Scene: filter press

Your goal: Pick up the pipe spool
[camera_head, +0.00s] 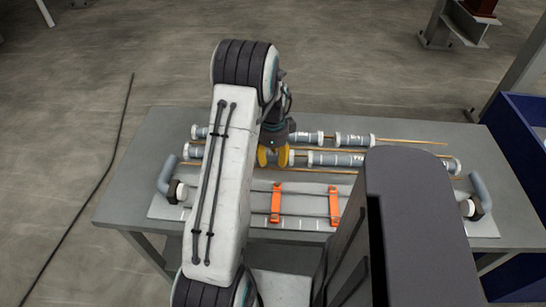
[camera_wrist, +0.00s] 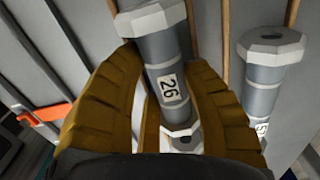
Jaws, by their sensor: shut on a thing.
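The pipe spool (camera_wrist: 168,84) is a grey cylinder with white faceted flanges and a label reading 26. My gripper (camera_wrist: 163,66) is shut on it, with one yellow finger on each side of its grey body. In the head view my gripper (camera_head: 273,157) is over the middle of the table, among the spools. The held spool is mostly hidden there behind my gripper and arm. I cannot tell whether it touches its support. A second grey spool (camera_wrist: 264,87) with white flanges lies to the right, apart from the fingers.
The grey table (camera_head: 140,150) carries several other spools (camera_head: 355,139) in rows along thin brown rods. Two orange brackets (camera_head: 276,203) stand near the front, with grey elbow pipes (camera_head: 167,174) at the sides. A blue bin (camera_head: 520,125) stands at the right.

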